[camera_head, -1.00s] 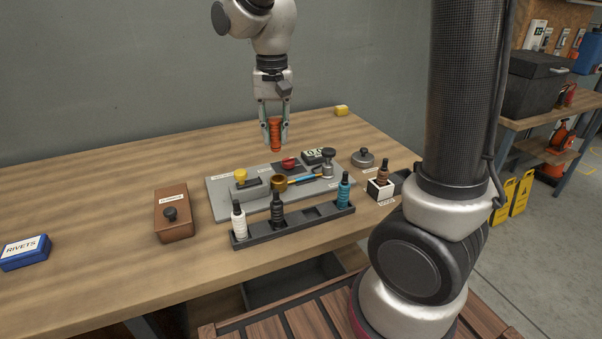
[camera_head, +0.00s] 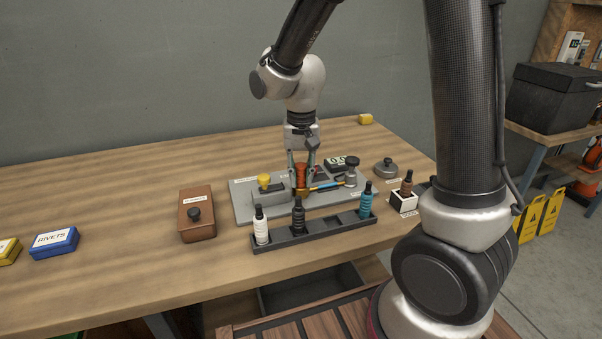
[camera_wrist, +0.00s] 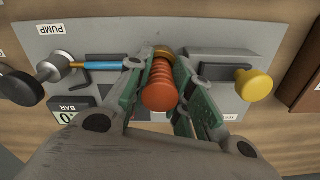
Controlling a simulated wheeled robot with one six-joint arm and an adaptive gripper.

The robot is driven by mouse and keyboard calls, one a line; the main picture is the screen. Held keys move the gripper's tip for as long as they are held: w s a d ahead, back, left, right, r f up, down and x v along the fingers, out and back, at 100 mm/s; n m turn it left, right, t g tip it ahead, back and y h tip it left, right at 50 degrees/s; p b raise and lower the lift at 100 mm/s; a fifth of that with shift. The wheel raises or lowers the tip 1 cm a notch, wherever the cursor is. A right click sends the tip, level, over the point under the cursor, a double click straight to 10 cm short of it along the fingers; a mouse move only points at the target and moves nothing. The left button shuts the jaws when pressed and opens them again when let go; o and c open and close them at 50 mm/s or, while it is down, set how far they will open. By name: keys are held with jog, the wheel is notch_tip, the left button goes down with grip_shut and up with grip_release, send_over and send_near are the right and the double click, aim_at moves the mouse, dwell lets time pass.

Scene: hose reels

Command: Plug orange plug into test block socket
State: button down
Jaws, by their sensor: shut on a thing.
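The orange plug (camera_head: 301,174) is ribbed and stands roughly upright between the fingers of my gripper (camera_head: 302,168). My gripper is shut on it, and the wrist view shows the plug (camera_wrist: 160,90) between the green-padded fingers of the gripper (camera_wrist: 160,78). The brass socket (camera_head: 305,192) of the test block is directly below the plug in the head view. The plug's lower end meets or overlaps the socket; how far it is in is hidden. The test block's yellow knob (camera_head: 264,180) is to the left; it also shows in the wrist view (camera_wrist: 254,85).
A dark rack (camera_head: 325,229) with white, black and teal plugs stands in front of the grey plate (camera_head: 243,207). A brown box (camera_head: 197,222) is left. A white block (camera_head: 403,203) with a brown plug is right. A blue-barred fitting (camera_wrist: 100,65) lies beside the socket.

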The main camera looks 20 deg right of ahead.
aim_at(301, 166)
jog(key=c, duration=1.3)
grip_release()
jog(key=shift+f, duration=0.1)
jog(key=shift+o, duration=0.2)
notch_tip(301, 166, up, 11)
jog(key=shift+r, duration=0.2)
jog(key=s+d+r+n+t, duration=0.1)
jog(key=s+d+r+t, duration=0.1)
jog(key=s+d, duration=0.5)
jog(key=s+d+r+n+t, duration=0.2)
jog(key=s+d, duration=0.6)
jog(key=s, duration=0.4)
jog(key=shift+r, duration=0.4)
